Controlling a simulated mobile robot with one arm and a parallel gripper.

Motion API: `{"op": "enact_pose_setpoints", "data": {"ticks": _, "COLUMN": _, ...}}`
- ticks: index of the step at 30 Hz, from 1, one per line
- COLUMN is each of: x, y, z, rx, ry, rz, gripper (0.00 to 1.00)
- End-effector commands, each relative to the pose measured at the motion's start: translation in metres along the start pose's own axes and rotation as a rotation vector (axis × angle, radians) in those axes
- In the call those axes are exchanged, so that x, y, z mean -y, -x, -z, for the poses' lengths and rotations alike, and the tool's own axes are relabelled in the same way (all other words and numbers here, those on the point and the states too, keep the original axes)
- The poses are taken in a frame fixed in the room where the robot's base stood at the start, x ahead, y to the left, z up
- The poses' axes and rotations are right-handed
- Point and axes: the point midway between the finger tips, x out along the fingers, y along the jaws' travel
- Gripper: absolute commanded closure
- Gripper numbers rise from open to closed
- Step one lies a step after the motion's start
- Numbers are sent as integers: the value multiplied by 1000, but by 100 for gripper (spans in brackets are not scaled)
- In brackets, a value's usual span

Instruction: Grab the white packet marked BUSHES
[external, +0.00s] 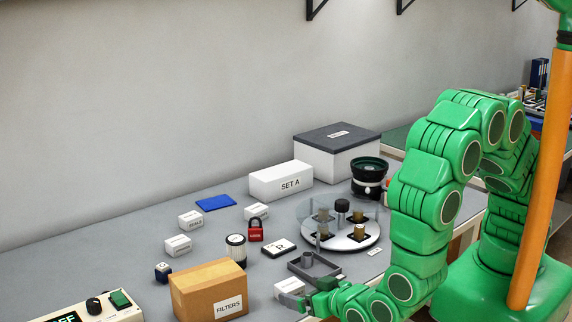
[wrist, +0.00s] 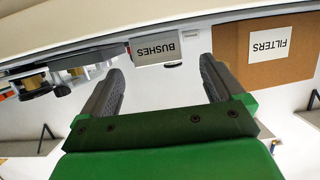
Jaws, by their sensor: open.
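The white packet marked BUSHES (wrist: 157,48) shows in the wrist view, its label upside down, ahead of my gripper and between the lines of its two fingers. In the external view, a small white packet (external: 289,287) that looks like it lies near the front edge of the bench, beside the fingertips; its label is too small to read there. My gripper (wrist: 158,70) is open and empty, with a dark finger on each side. In the external view my gripper (external: 304,294) reaches in low from the right, and the packet appears just beyond its fingers.
A brown FILTERS box (external: 195,292) stands left of the packet. A grey bracket-like holder (external: 314,266) and a round plate with posts (external: 352,241) lie behind it. A red padlock (external: 256,234) and several white packets lie further back.

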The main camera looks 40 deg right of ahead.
Motion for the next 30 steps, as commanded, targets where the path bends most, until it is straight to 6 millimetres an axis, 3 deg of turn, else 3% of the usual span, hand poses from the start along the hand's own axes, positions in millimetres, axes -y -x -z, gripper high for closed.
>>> {"op": "enact_pose_setpoints", "data": {"ticks": 17, "x": -1, "y": -31, "z": 0, "rx": 0, "ry": -1, "rz": -1, "gripper": 5}}
{"op": "enact_pose_setpoints", "data": {"ticks": 30, "x": -2, "y": -70, "z": 2, "rx": -2, "ry": -2, "rz": 0, "gripper": 5}}
